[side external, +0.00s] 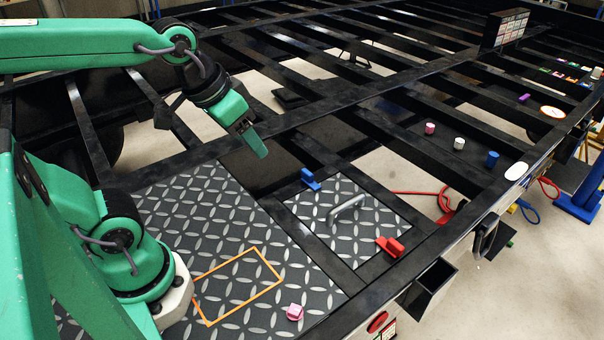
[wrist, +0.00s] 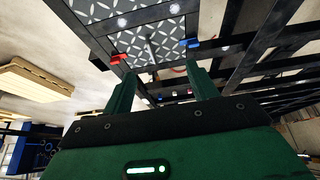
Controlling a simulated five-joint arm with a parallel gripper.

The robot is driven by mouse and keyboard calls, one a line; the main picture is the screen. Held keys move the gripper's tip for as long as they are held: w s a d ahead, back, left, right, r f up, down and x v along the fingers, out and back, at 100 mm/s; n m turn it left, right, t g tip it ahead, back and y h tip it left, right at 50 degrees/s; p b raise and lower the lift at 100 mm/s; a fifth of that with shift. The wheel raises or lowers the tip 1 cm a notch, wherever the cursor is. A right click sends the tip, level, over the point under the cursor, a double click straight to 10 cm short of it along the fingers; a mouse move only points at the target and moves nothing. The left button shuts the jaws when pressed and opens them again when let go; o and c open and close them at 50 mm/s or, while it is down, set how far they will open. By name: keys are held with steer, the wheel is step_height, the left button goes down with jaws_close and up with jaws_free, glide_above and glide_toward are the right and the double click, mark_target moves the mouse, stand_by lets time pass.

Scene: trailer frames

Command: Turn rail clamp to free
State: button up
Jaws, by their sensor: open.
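A square diamond-plate hatch (side external: 318,207) with a grey bar handle (side external: 349,208) lies in the trailer frame. A blue clamp-like piece (side external: 310,179) sits at its far edge and a red one (side external: 390,246) at its near right edge. I cannot tell from looks which is the rail clamp. In the wrist view the red piece (wrist: 119,59) and the blue piece (wrist: 191,43) show beyond the fingers. My gripper (side external: 256,143) is up and left of the blue piece, apart from it. In the wrist view my gripper (wrist: 162,86) has its two fingers apart, with nothing held.
A larger diamond-plate deck (side external: 180,215) carries an orange outlined rectangle (side external: 238,287) and a pink knob (side external: 295,312). Black frame rails (side external: 330,110) cross the scene with open gaps. Pink, white and blue cylinders (side external: 491,159) stand at the right. A red cable (side external: 420,192) lies past the hatch.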

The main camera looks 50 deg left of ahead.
steer(key=w+d+g, duration=0.1)
steer(key=w+d, duration=0.3)
steer(key=w, duration=0.3)
steer(key=g, duration=0.4)
glide_toward(396, 243)
steer(key=shift+a+f, duration=0.1)
steer(key=shift+a, duration=0.05)
steer(key=shift+w+d+f, duration=0.15)
steer(key=shift+d+f, duration=0.15)
steer(key=shift+f, duration=0.1)
steer(key=shift+f, duration=0.1)
steer(key=shift+f, duration=3.8)
